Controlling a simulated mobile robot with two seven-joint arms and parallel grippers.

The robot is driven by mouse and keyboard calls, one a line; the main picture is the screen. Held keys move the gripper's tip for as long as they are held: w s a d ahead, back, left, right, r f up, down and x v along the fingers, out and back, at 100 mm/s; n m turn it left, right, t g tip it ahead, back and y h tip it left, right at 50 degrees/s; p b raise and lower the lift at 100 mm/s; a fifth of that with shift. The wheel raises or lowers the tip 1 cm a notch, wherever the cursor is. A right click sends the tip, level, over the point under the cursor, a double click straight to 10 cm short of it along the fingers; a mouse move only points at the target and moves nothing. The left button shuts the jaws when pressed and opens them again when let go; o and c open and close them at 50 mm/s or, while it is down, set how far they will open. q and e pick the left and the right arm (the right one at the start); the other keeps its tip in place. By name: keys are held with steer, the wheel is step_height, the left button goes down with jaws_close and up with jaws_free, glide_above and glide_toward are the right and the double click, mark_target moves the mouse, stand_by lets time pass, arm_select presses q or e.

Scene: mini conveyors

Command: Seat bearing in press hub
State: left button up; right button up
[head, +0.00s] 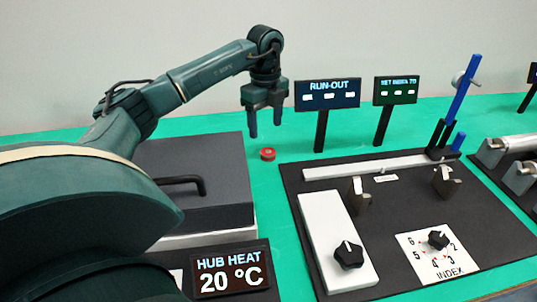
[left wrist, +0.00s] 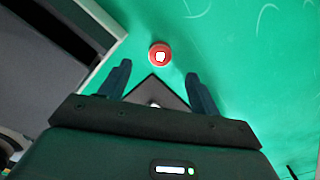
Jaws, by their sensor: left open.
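A small red round piece (head: 267,154) sits on the green bench, right of the grey box. It also shows in the left wrist view as a red ring with a white centre (left wrist: 160,55); I cannot tell for sure that it is the bearing. My left gripper (head: 265,128) is open and empty, pointing down above the bench near this piece. In the left wrist view the piece lies just beyond the two fingertips (left wrist: 158,72), roughly centred between them. No press hub can be made out for certain. My right gripper is not in view.
A dark grey box with a black handle (head: 185,183) stands left, behind a display reading HUB HEAT 20 °C (head: 228,273). Right is a black fixture plate (head: 395,225) with knobs and a blue lever (head: 464,90). RUN-OUT (head: 327,93) and another sign (head: 396,90) stand behind it.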

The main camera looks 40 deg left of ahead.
mark_target(268, 151)
arm_select(q)
steer(key=f, duration=0.8)
steer(key=shift+d, duration=0.25)
steer(key=shift+r, duration=0.1)
steer(key=c, duration=1.2)
steer(key=shift+r, duration=0.1)
